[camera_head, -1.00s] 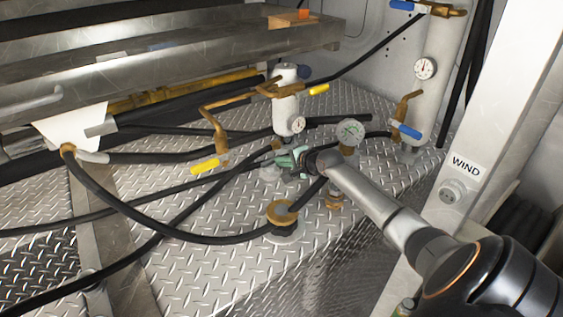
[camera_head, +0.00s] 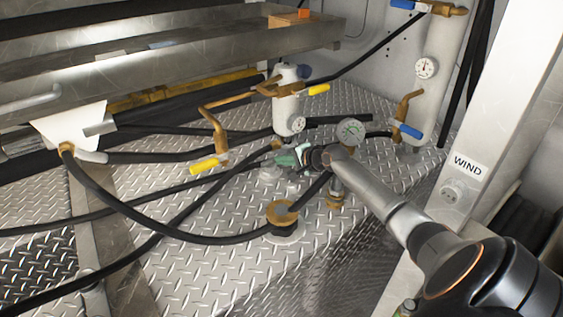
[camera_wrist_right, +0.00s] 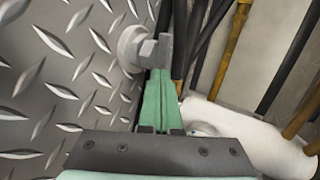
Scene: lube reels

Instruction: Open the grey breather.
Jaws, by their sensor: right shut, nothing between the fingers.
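The grey breather (camera_wrist_right: 133,47) shows in the right wrist view as a round grey disc with a blocky lever on the floor plate. In the head view it is a small pale grey piece (camera_head: 268,173), partly hidden by my gripper. My right gripper (camera_head: 284,159) has green fingers that are closed together with nothing between them. In the right wrist view the fingertips (camera_wrist_right: 157,75) are right beside the breather's lever and overlap it in the picture. I cannot tell whether they touch. My left gripper is not in view.
A brass cap (camera_head: 283,213) stands on the floor plate in front, with a gauge (camera_head: 351,131) behind to the right. A white cylinder (camera_head: 287,103) with brass pipes and a yellow-handled valve (camera_head: 208,164) is close by. Black hoses (camera_head: 170,234) cross the left floor.

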